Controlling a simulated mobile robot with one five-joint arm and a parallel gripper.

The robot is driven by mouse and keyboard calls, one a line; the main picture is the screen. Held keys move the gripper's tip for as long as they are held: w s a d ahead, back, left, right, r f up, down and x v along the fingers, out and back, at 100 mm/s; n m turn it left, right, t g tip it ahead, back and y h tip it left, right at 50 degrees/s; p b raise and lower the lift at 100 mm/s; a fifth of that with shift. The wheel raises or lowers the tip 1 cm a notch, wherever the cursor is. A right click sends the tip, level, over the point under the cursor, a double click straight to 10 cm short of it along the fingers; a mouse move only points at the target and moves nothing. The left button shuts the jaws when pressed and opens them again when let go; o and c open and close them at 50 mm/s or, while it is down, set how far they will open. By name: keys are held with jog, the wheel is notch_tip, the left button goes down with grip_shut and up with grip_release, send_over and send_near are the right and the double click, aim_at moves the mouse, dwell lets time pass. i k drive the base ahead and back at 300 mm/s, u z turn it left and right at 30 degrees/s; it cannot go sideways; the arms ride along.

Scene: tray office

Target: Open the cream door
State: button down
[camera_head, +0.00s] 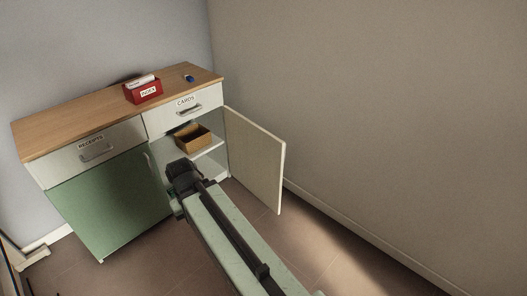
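The cream door (256,160) stands wide open, swung out to the right of the cabinet on its right-hand side. Its broad face is turned toward the open compartment, where a white shelf (211,146) shows. My gripper (181,168) is a dark shape in front of the lower left of this opening, to the left of the door and apart from it. Its fingertips are too dark and small to tell open from shut. My arm hides part of the lower compartment.
A brown box (193,138) sits on the shelf. The green door (110,200) at left is closed, as are the "RECEIPTS" (84,157) and "CARDS" (172,113) drawers. A red box (143,92) and a small blue object (189,78) stand on top. A wall (400,120) rises at right.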

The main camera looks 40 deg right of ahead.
aim_at(256, 157)
jog(key=k, duration=0.45)
jog(key=u, duration=0.25)
jog(key=i, duration=1.15)
jog(key=u, duration=0.45)
jog(key=k, duration=0.9)
jog(key=u, duration=0.2)
jog(key=i, duration=0.9)
jog(key=z, duration=0.05)
